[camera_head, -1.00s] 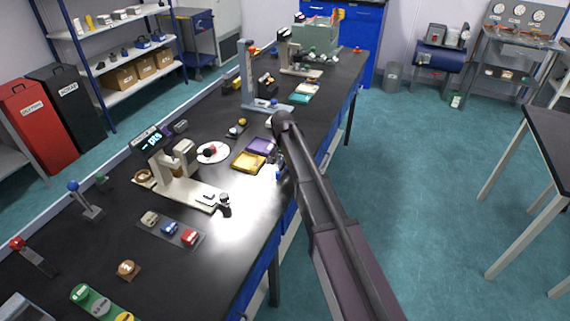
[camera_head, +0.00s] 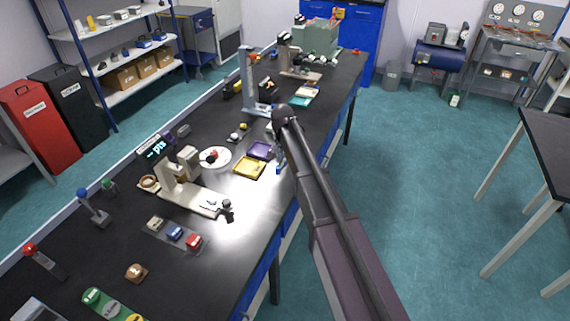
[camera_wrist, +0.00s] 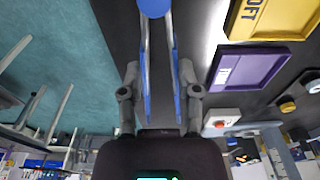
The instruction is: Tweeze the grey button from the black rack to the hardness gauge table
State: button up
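A small black rack (camera_head: 240,133) stands mid-bench in the head view, with a pale or grey button (camera_head: 234,137) and a yellow one on it. In the wrist view its grey button (camera_wrist: 313,86) shows at the right edge. A grey upright stand (camera_head: 247,75), perhaps the hardness gauge, stands behind the rack; its table is small and unclear.
Yellow (camera_head: 249,168) and purple (camera_head: 261,150) trays lie near my gripper. A cream instrument (camera_head: 188,195) with a display, a white plate (camera_head: 215,157) and a sample strip (camera_head: 175,236) stand nearer. The bench's right edge runs under my arm, with open floor beyond.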

notch_tip(320, 180, up, 7)
jog(key=p, duration=0.6)
jog(key=shift+f, duration=0.15)
jog(key=shift+f, duration=0.1)
